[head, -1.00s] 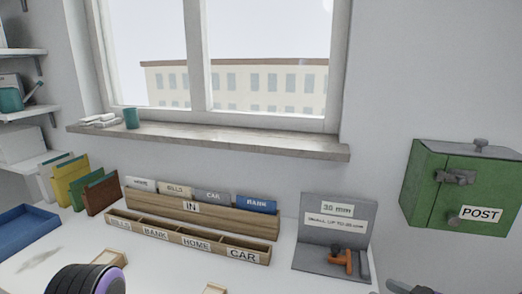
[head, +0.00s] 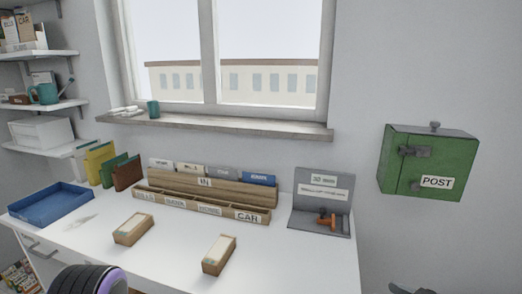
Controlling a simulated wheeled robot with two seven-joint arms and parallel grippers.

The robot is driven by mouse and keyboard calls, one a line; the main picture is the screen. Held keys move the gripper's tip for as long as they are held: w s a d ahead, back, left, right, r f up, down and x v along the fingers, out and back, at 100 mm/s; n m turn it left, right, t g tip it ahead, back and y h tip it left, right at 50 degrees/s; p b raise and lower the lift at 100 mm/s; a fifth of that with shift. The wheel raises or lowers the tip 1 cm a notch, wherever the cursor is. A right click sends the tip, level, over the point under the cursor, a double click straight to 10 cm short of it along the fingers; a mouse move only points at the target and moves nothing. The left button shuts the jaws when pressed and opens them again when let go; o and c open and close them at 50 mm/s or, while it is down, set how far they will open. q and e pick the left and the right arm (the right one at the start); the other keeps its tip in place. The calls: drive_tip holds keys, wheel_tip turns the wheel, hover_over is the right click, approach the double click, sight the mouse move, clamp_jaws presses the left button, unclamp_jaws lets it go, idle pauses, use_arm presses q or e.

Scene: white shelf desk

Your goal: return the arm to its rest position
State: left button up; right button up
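My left arm shows only as a dark rounded link with a purple ring at the bottom left of the head view; its gripper is out of the picture. Of my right arm, a small dark grey part shows at the bottom edge, right of the desk; I cannot make out fingers there. The white desk (head: 165,243) lies in front of me, and neither arm part visibly touches anything on it.
On the desk are a blue tray (head: 47,219), two small wooden boxes (head: 127,238) (head: 211,269), a wooden sorter (head: 190,207) and a grey gauge stand (head: 334,226). A green post box (head: 405,178) hangs on the right wall.

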drive_tip(key=s+d+f+m+g+h, duration=0.1)
drive_tip(key=s+d+f+m+h, duration=0.2)
drive_tip(key=f+m, duration=0.4)
drive_tip(key=s+f+m+g+h, duration=0.25)
drive_tip(key=f+m+h, duration=0.3)
drive_tip(key=f, duration=0.35)
drive_tip(key=s+a+f+g, duration=0.1)
drive_tip(key=s+f+g, duration=0.1)
drive_tip(key=s+f, duration=0.4)
drive_tip(key=s+a+f+g+h, duration=0.1)
drive_tip(key=s+f+g, duration=0.2)
drive_tip(key=s, duration=1.1)
wheel_tip(320, 180, down, 3)
drive_tip(key=shift+s+a+f, duration=0.15)
drive_tip(key=shift+s+a, duration=0.2)
